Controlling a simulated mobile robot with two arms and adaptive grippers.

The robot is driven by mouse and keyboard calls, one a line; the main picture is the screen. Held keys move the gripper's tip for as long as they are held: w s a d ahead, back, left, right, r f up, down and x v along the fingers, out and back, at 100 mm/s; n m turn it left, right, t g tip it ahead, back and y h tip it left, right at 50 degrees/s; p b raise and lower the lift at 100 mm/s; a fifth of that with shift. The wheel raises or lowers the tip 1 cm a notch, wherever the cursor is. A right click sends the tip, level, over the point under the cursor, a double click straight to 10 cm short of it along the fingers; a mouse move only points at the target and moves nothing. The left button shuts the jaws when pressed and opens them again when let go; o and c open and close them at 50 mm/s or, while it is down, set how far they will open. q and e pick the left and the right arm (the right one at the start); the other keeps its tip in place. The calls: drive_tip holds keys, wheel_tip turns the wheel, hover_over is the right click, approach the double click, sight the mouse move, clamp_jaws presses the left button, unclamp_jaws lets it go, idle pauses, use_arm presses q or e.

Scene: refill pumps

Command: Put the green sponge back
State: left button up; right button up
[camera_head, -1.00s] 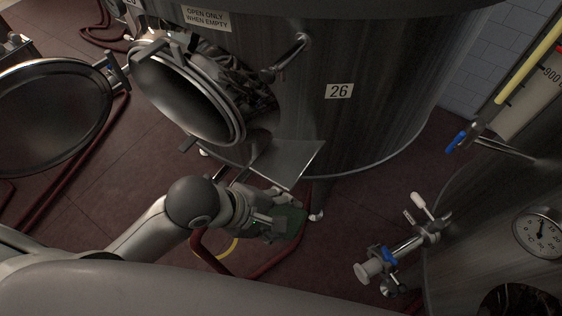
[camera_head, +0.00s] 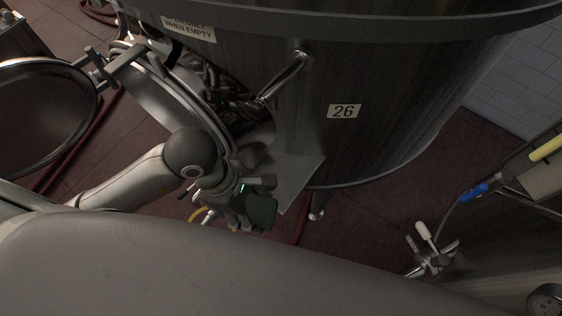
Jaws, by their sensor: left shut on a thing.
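The green sponge (camera_head: 262,211) is a dark green block in the lower middle of the head view. My left gripper (camera_head: 250,200) is shut on it, and the fingers and wrist hide part of it. The sponge is in front of the small metal shelf (camera_head: 300,180) that juts from the tank marked 26. I cannot tell how high the sponge is relative to the shelf. My right gripper is not in view.
The large steel tank (camera_head: 390,115) fills the back, with a handle (camera_head: 286,78) and an open hatch door (camera_head: 165,95). A round lid (camera_head: 40,115) is at the left. A valve (camera_head: 430,255) stands lower right. Red hoses lie on the floor.

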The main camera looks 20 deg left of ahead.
use_arm(q)
drive_tip(key=shift+w+f, duration=0.1)
drive_tip(key=shift+w, duration=0.35)
drive_tip(key=shift+w+p, duration=0.35)
drive_tip(key=shift+p, duration=0.05)
drive_tip(key=w+f+p, duration=0.2)
drive_tip(key=w+p, duration=0.1)
drive_tip(key=w, duration=0.2)
drive_tip(key=p, duration=0.2)
hover_over(280, 183)
drive_tip(key=a, duration=0.1)
drive_tip(key=f, duration=0.6)
drive_tip(key=shift+s+f, duration=0.25)
drive_tip(key=shift+s, duration=0.1)
drive_tip(key=shift+w+f, duration=0.4)
drive_tip(key=shift+f, duration=0.05)
drive_tip(key=shift+f+p, duration=0.25)
drive_tip(key=shift+p, duration=0.15)
drive_tip(key=shift+f+p, duration=0.55)
drive_tip(key=shift+f, duration=0.8)
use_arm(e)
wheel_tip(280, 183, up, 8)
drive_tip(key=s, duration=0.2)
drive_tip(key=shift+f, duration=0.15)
